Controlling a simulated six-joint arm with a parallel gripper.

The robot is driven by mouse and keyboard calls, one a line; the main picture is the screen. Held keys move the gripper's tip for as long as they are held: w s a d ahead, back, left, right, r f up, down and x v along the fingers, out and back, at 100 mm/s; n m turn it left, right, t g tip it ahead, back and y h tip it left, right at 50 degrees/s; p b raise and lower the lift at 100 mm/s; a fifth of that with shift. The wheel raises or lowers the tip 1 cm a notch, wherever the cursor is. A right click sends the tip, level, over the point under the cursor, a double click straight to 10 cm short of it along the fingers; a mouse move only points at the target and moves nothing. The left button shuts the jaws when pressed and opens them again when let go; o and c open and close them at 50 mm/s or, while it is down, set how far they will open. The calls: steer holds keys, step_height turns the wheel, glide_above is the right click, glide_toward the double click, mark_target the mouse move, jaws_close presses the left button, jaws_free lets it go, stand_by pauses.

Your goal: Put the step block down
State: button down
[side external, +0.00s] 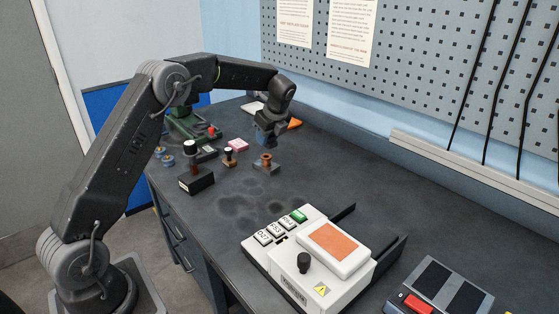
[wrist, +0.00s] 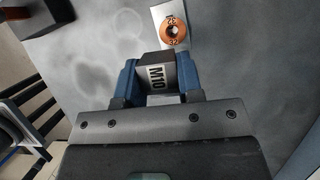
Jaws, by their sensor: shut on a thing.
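A grey step block (wrist: 157,75) with a white M10 label sits between the blue fingers of my gripper (wrist: 160,88) in the wrist view. The fingers are shut on its two sides. In the side external view my gripper (side external: 268,138) points down over the dark bench, close to a copper piece on a grey plate (side external: 266,164). The block is too small there to make out clearly. In the wrist view the copper piece (wrist: 173,30) stands just past the block. I cannot tell whether the block touches the bench.
A black box (side external: 196,182), stamps (side external: 229,156) and a pink block (side external: 238,145) stand left of the gripper. A white device with an orange pad (side external: 333,243) stands nearer the camera. The dark bench top (side external: 230,203) between is clear. A pegboard wall rises behind.

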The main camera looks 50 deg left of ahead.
steer(key=s+d, duration=0.3)
steer(key=s, duration=1.2)
glide_above(269, 204)
steer(key=d, duration=0.1)
step_height(269, 204, down, 6)
steer(key=shift+w+d+f, duration=0.1)
steer(key=shift+f, duration=2.2)
steer(key=shift+f, duration=0.15)
steer(key=c, duration=0.8)
jaws_free()
